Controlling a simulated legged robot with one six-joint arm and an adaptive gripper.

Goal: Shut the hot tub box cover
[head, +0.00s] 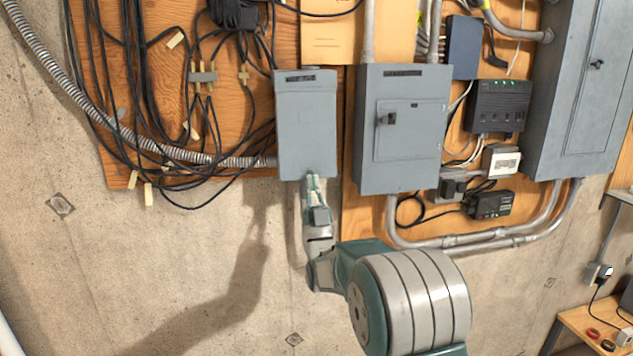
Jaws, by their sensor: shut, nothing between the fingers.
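A small grey box (306,120) hangs on the wall panel, left of a larger grey breaker box. I take it to be the hot tub box, but its label is too small to read. Its front cover looks flat and closed over the box; I cannot tell whether a small gap is left. My gripper (314,182) is shut and empty at the bottom edge of this box, pointing up. It overlaps the lower edge in the picture, and I cannot tell whether it touches.
The larger breaker box (403,128) stands close to the right. A flexible conduit (225,161) and loose black cables (150,90) run on the left. A tall grey panel (580,90) is at the far right. Bare concrete wall (130,260) lies below.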

